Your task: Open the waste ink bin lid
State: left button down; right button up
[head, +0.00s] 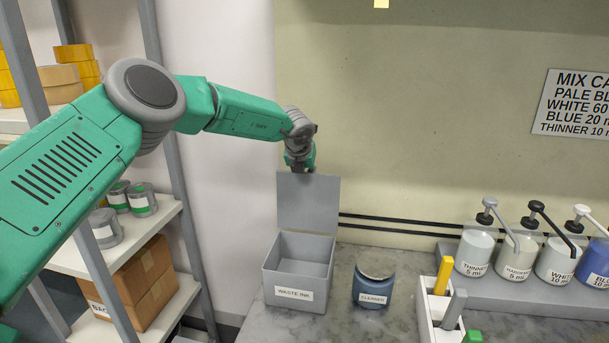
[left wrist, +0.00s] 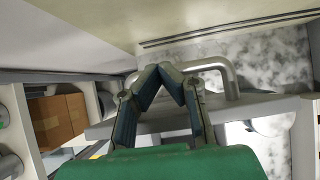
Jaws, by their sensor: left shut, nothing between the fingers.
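The grey waste ink bin (head: 297,292) stands on the counter with its label facing front. Its lid (head: 308,203) is open and stands upright at the back edge, and the empty-looking inside shows. My left gripper (head: 300,164) is at the lid's top edge, with its fingertips hidden behind the lid in the head view. In the left wrist view, the gripper (left wrist: 166,75) is shut and empty, its fingertips beside a metal bar handle (left wrist: 233,80) on the grey lid (left wrist: 265,107). Whether they touch is unclear. My right gripper is out of view.
A blue cleaner jar (head: 372,290) stands right of the bin. A white holder (head: 427,318) with coloured sticks and several pump bottles (head: 476,250) are farther right. A shelf rack (head: 165,215) with boxes and cans is at left. The wall is close behind the bin.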

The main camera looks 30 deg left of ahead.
pick_arm(q)
jog(key=shift+a+f, duration=0.1)
jog(key=shift+a, duration=0.1)
jog(key=v, duration=1.1)
jog(key=shift+d+r, duration=0.2)
jog(key=shift+r, duration=0.2)
jog(key=shift+s+f, duration=0.1)
jog(key=shift+s, duration=0.1)
